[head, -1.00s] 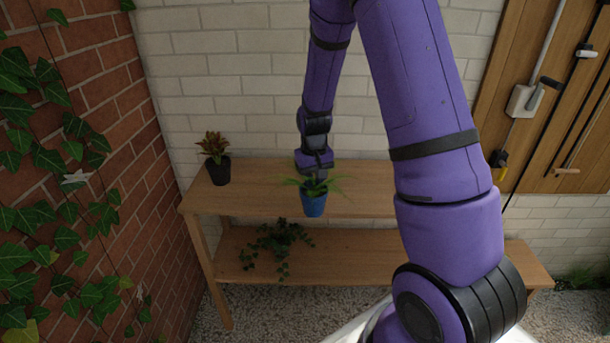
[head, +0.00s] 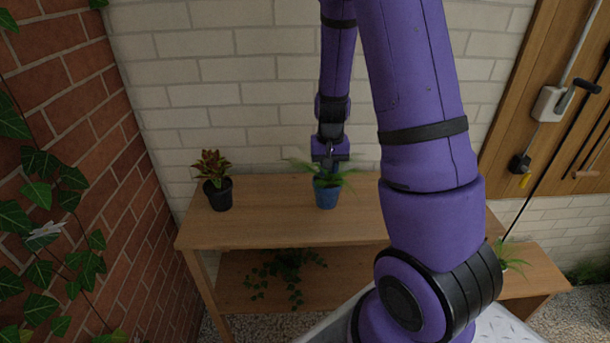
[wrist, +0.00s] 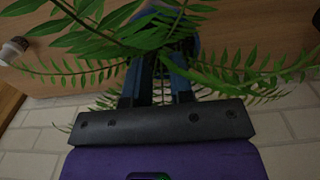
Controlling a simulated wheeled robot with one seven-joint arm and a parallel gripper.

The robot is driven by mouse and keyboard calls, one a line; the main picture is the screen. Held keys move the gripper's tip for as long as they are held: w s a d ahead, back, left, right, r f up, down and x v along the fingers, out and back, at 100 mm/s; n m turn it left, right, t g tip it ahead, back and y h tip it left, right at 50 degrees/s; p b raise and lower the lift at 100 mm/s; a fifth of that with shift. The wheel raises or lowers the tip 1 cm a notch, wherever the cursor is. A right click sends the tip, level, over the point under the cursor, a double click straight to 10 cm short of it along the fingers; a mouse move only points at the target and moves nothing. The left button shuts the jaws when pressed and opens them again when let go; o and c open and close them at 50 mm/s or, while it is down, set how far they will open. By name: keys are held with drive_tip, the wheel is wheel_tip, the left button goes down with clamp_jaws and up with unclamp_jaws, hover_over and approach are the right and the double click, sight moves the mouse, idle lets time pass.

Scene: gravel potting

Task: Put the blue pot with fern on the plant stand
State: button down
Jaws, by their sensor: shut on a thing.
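The blue pot with fern (head: 326,194) is upright at the middle of the plant stand's top shelf in the head view. I cannot tell whether its base touches the boards or hangs just above them. My gripper (head: 328,166) comes down from above and is shut on the pot. In the wrist view, fern fronds spread around my gripper's fingers (wrist: 157,82) and hide the grip, with only a little blue pot rim (wrist: 196,47) showing. The wooden plant stand (head: 270,228) has a top shelf and a lower shelf.
A dark pot with a reddish plant (head: 218,194) stands on the top shelf's left. A trailing plant (head: 288,272) is on the lower shelf. A small spiky plant (head: 510,256) is on a lower board at right. The top shelf is bare between the two pots.

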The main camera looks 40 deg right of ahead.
drive_tip(key=w+a+f, duration=0.3)
drive_tip(key=w+f, duration=0.1)
drive_tip(key=w, duration=0.3)
drive_tip(key=shift+a, duration=0.2)
drive_tip(key=shift+w+f, duration=0.1)
drive_tip(key=shift+f, duration=0.15)
drive_tip(key=c, duration=1)
unclamp_jaws()
